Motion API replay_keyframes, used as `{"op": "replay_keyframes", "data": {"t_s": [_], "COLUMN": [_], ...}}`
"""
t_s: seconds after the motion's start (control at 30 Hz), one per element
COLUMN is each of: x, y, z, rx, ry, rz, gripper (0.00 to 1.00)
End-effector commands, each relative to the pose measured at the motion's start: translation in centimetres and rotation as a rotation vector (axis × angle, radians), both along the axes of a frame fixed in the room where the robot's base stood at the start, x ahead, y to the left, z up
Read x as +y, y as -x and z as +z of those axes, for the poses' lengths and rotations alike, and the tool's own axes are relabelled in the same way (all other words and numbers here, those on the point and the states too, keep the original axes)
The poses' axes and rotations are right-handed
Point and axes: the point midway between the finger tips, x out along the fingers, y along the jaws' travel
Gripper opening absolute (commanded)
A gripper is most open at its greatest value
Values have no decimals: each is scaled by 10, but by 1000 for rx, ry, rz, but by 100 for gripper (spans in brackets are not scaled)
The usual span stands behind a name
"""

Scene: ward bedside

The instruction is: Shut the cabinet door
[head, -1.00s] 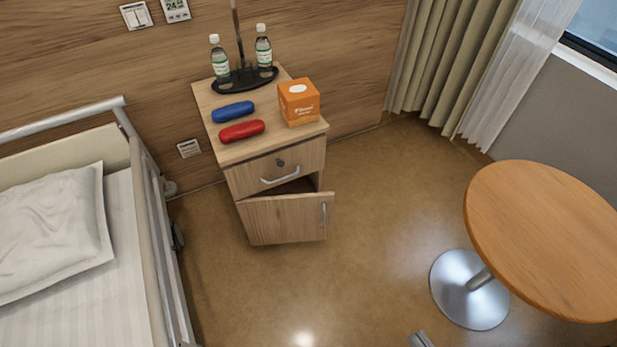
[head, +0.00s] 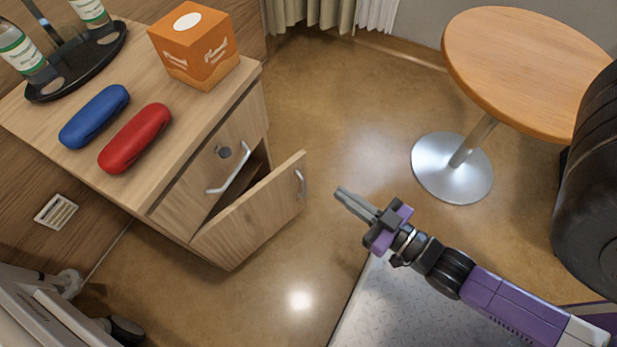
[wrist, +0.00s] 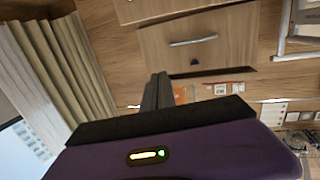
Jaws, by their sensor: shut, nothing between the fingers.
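The bedside cabinet (head: 182,212) stands at the left in the head view, with a shut drawer above an open door. The cabinet door (head: 255,222) stands ajar, swung outward, with a dark gap behind its top edge. Its upright metal handle (head: 300,183) is near the free edge. My gripper (head: 342,193) is shut and empty, to the right of the door's free edge and apart from it, pointing toward the cabinet. In the wrist view my shut fingers (wrist: 157,92) show in front of a wooden cabinet front with a bar handle (wrist: 193,41).
On the cabinet top are a blue case (head: 95,116), a red case (head: 135,138), an orange box (head: 194,46) and a black tray (head: 42,92) with bottles. A round table (head: 520,65) stands at the right. A bed edge (head: 40,315) is at lower left. Floor between cabinet and table is clear.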

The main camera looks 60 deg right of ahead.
Motion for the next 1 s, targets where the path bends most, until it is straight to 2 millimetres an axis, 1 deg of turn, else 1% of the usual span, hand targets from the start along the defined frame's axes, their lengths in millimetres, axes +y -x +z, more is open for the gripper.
{"op": "replay_keyframes", "data": {"t_s": [0.03,0.1,0.2,0.3,0.43,0.53,0.63,0.77,1.0], "x": [-9,-20,-33,-42,-49,-52,-55,-61,-76], "y": [-2,-5,-7,-9,-10,-13,-23,-44,-89], "z": [-38,-62,-89,-107,-117,-118,-118,-118,-119], "rx": [-13,-29,-50,-64,-76,-80,-81,-83,-83], "ry": [3,3,6,6,7,7,8,9,9], "rz": [-19,-38,-63,-80,-92,-95,-95,-94,-93], "gripper": [0,0,0,0,0,0,0,0,0]}}
